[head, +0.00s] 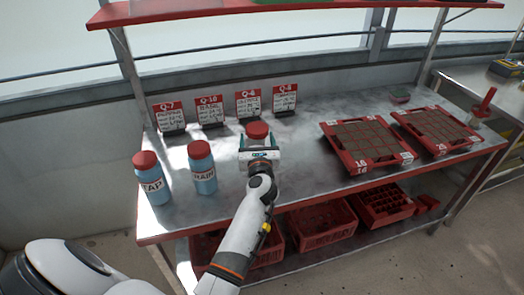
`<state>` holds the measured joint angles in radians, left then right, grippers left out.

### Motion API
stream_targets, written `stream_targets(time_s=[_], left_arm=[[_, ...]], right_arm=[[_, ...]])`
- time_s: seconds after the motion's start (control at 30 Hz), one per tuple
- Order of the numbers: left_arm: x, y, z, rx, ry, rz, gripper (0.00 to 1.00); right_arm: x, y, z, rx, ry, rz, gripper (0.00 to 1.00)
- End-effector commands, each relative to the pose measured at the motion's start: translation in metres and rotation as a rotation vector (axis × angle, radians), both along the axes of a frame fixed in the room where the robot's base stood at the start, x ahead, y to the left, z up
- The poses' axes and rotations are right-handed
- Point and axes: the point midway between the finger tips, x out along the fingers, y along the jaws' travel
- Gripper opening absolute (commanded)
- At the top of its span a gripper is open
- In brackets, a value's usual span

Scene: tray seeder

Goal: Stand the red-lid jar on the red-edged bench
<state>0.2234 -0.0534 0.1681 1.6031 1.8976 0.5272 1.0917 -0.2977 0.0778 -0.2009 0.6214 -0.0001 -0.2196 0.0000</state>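A jar with a red lid (257,130) shows just beyond my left gripper (258,146). Most of its body is hidden by the gripper, and it looks upright. The fingers lie to either side of the jar; I cannot tell whether they press on it. I also cannot tell whether the jar's base touches the metal top of the red-edged bench (300,160). My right gripper is not in view.
Blue red-capped bottles marked TAP (153,186) and RAIN (203,175) stand left of the gripper. Several red-topped sign cards (210,112) line the back. Two red seed trays (345,166) (437,146) lie to the right. Red crates (322,240) sit on the lower shelf.

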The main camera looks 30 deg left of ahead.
Motion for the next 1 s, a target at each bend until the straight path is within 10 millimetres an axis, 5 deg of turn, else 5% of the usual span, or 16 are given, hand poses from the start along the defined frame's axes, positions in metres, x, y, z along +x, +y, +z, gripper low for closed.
stream_targets(time_s=[0.2, 0.63, 0.67, 0.77, 1.0], left_arm=[[0.000, 0.000, -0.033, 0.003, 0.002, 0.000, 0.47], [0.000, 0.000, -0.039, 0.001, 0.001, 0.000, 0.47], [0.000, 0.000, -0.038, 0.001, 0.001, 0.000, 0.76], [0.000, 0.000, -0.037, 0.001, 0.001, 0.000, 0.93], [0.000, 0.000, -0.037, 0.001, 0.001, -0.001, 0.93]], right_arm=[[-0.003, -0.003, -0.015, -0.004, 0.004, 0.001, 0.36], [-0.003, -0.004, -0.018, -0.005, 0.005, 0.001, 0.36], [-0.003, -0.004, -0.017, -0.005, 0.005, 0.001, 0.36], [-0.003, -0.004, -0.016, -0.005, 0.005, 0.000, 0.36], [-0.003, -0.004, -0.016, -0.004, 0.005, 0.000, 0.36]])
